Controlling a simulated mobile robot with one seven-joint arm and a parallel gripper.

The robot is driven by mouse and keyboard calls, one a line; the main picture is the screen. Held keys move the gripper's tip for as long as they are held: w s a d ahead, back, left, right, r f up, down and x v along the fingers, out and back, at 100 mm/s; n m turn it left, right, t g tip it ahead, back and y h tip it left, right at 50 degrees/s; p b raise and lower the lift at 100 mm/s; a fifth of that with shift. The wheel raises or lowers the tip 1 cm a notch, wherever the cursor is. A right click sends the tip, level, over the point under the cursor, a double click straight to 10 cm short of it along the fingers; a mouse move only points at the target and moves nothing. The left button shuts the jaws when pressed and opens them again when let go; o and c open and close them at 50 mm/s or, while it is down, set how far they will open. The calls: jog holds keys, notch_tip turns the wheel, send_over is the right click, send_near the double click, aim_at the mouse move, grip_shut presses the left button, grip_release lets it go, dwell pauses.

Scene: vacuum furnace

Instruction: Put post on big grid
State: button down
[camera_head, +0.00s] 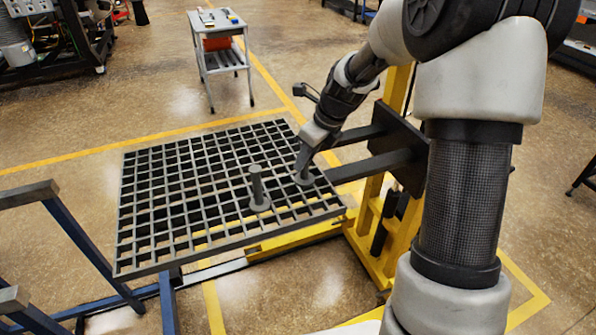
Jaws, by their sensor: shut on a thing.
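The big grid (160,262) is a dark metal lattice lying flat, held level at the right by two dark fork arms. One grey post (257,187) with a round base stands upright on the grid, right of its middle. My gripper (306,152) reaches down over the grid's right part and is shut on a second grey post (304,172). That post is upright, with its round base at the grid surface; I cannot tell whether it touches. Its upper part is hidden by the gripper.
A yellow lift (376,235) carries the fork arms at the right. Blue rails with grey ends (75,228) stand at the lower left. A small grey cart (222,62) stands behind the grid. The grid's left and far parts are bare.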

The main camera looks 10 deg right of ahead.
aim_at(306, 178)
jog(key=shift+f, duration=2.45)
jog(key=c, duration=1.6)
grip_release()
jog(key=shift+d+r, duration=0.15)
jog(key=shift+r, duration=0.4)
jog(key=v, duration=1.1)
jog(key=shift+s, duration=0.1)
